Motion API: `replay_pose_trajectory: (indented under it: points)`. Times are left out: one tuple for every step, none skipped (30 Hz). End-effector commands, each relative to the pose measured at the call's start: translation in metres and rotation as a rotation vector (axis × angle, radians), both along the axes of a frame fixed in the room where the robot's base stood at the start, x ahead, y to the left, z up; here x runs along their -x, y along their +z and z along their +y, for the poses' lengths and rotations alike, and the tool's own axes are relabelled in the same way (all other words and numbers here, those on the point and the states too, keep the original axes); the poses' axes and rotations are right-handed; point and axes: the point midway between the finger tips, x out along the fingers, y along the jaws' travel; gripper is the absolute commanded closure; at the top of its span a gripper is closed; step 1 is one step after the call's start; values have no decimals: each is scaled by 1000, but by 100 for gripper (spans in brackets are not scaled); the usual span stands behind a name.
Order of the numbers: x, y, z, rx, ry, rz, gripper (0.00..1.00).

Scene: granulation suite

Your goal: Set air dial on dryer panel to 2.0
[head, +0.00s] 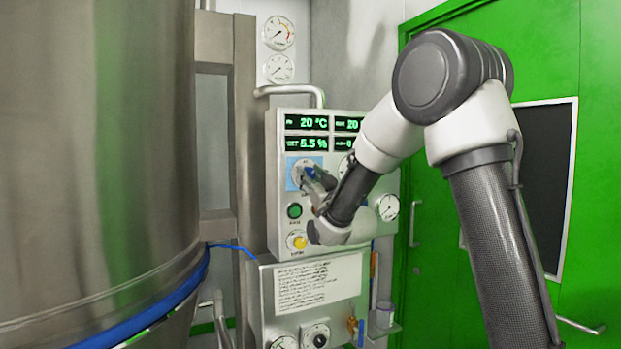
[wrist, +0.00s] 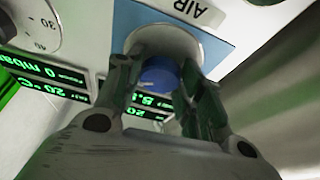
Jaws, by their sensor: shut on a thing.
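The air dial is a blue knob (wrist: 158,76) on a round pale plate, on a blue square labelled AIR (wrist: 192,10) in the wrist view. In the head view the blue square (head: 291,174) is on the upper left of the grey dryer panel (head: 277,215). My gripper (wrist: 158,90) has its two fingers on either side of the blue knob and is shut on it. It also shows in the head view (head: 312,178), in front of the dial. The dial's pointer and scale are hidden or too small to read.
Green displays (head: 306,122) are above the dial. A green button (head: 294,211) and a yellow knob (head: 299,242) are below it. A large steel vessel (head: 95,150) stands close on the left. A green door (head: 540,60) is on the right.

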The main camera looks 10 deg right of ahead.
Motion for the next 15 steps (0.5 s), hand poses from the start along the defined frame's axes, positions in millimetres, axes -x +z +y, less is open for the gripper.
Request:
replay_pose_trajectory:
  points:
    - [0, 0, 0, 16, 0, -3, 86]
    - [0, 0, -1, 27, -1, -6, 86]
    - [0, 0, -1, 46, -1, -8, 86]
    - [0, 0, -1, 62, -1, -12, 86]
    - [0, 0, -2, 80, -2, -15, 86]
    - [0, 0, -2, 106, -1, -20, 86]
    - [0, 0, -2, 128, -2, -25, 86]
    - [0, 0, -2, 150, -2, -29, 86]
    - [0, 0, -2, 183, -3, -36, 86]
    - [0, 0, -2, 209, -2, -41, 86]
    - [0, 0, -3, 235, -3, -45, 86]
    - [0, 0, -3, 271, -2, -52, 86]
    - [0, 0, -3, 299, -2, -58, 86]
    - [0, 0, -3, 328, -2, -63, 86]
    - [0, 0, -3, 366, -2, -70, 86]
